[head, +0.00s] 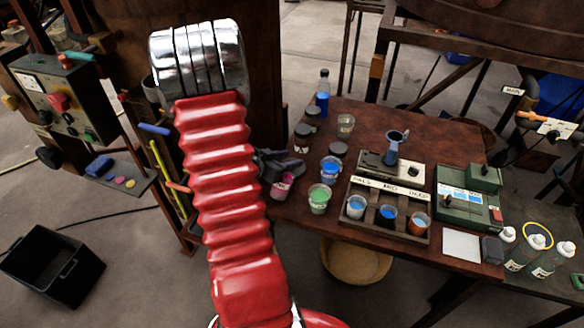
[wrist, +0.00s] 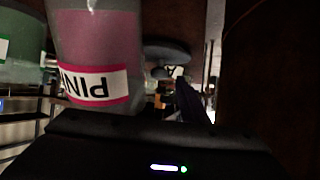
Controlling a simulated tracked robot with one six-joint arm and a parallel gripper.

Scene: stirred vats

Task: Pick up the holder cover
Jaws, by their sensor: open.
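I cannot make out for certain which thing is the holder cover. A dark rack (head: 388,234) on the brown table holds a row of cups with blue and orange-brown contents. A pale flat-topped box (head: 408,183) with a blue funnel stands behind it. My gripper (head: 284,165) is open at the table's left edge, partly hidden by my red arm. It is close to a pink cup (head: 281,189), left of the rack. In the wrist view the cup with a pink label (wrist: 98,84) looms large and upside down; I cannot tell whether it touches my gripper.
A green cup (head: 319,199) and a blue cup (head: 331,170) stand between my gripper and the rack. Dark-lidded jars (head: 303,134) and a blue bottle (head: 323,93) stand behind. A green box (head: 467,205) and a white pad (head: 461,246) are at right.

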